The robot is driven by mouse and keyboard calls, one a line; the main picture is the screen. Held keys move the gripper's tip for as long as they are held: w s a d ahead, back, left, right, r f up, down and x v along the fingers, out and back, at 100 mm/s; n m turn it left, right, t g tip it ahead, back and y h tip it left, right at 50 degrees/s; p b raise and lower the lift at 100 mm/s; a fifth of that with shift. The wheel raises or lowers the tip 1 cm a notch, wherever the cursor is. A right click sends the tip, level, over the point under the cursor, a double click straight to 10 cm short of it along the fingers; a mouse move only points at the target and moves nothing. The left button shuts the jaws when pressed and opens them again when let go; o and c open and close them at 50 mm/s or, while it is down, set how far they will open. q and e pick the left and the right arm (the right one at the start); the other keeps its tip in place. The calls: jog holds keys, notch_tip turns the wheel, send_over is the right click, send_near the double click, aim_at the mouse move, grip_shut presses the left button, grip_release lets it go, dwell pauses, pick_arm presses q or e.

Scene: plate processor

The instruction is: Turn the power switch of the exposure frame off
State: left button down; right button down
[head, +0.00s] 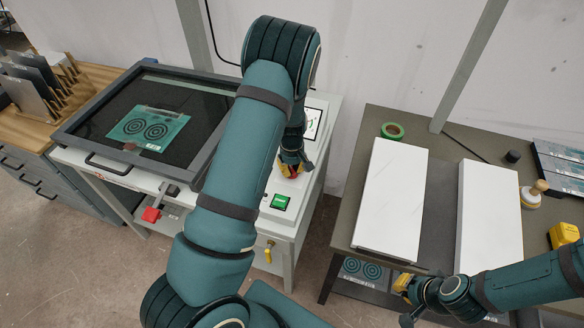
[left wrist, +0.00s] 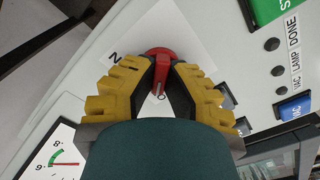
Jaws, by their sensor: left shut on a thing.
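The exposure frame (head: 75,135) stands at the left with its dark-framed glass lid down. Its power switch is a red rotary knob (left wrist: 160,54) on a white panel, seen close up in the left wrist view. My left gripper (head: 291,164) is at the frame's right-hand panel, its yellow fingers shut on the knob from both sides. The knob's grip bar points down the picture between the fingers. A letter N shows left of it; another label below is partly hidden by the fingers. My right gripper (head: 403,284) is by the right table's front edge; its opening is unclear.
A green lit button (head: 280,202) and a gauge (head: 314,122) are near the left gripper; a blue button (left wrist: 293,108) is close by. A red clamp handle (head: 152,214) juts out in front. White panels (head: 393,195) lie on the right table.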

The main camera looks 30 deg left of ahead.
aim_at(292, 170)
pick_arm(q)
jog(key=shift+f+n, duration=0.1)
jog(key=shift+n, duration=0.4)
jog(key=c, duration=1)
grip_release()
jog(key=shift+r, duration=0.2)
jog(key=shift+r, duration=0.35)
notch_tip(292, 170, up, 11)
